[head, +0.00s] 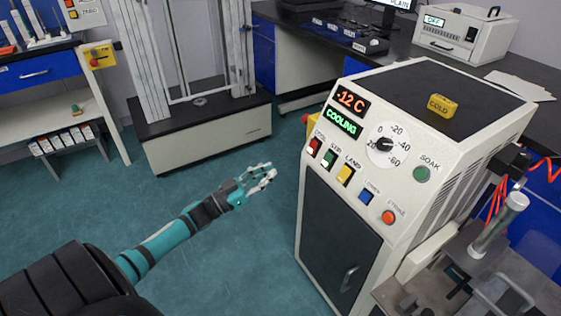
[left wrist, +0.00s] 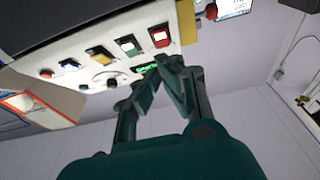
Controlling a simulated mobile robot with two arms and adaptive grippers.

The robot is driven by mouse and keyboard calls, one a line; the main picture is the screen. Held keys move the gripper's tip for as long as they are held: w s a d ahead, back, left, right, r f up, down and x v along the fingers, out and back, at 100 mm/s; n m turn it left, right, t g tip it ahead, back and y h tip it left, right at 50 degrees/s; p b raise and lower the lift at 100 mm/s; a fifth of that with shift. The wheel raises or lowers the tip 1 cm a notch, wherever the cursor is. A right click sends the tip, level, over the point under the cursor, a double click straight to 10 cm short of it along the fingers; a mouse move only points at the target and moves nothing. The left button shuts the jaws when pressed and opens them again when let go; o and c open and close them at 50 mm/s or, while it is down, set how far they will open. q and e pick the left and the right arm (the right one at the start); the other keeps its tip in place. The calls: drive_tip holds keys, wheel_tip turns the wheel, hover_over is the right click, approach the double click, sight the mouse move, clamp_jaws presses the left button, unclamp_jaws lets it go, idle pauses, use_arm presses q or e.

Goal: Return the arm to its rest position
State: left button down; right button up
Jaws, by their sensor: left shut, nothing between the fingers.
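My left arm comes in from the left in the head view, stretched over the floor. Its left gripper (head: 262,178) is shut and empty, in open air left of the white cooling cabinet (head: 430,150). In the left wrist view the left gripper (left wrist: 165,68) shows with its fingers together and nothing between them. The cabinet's button panel shows beyond the fingers there. The cabinet display reads -12 C and COOLING (head: 343,121). My right gripper does not show.
The cabinet carries a dial (head: 385,145), several coloured buttons and a yellow COLD block (head: 442,105) on top. A tall frame machine (head: 205,130) stands at the back. A shelf bench (head: 50,90) is at the left. The teal floor (head: 200,240) around my arm is clear.

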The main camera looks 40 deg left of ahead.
use_arm(q)
drive_tip(key=shift+s+a+f, duration=0.25)
drive_tip(key=shift+s+f, duration=0.05)
drive_tip(key=shift+s, duration=0.35)
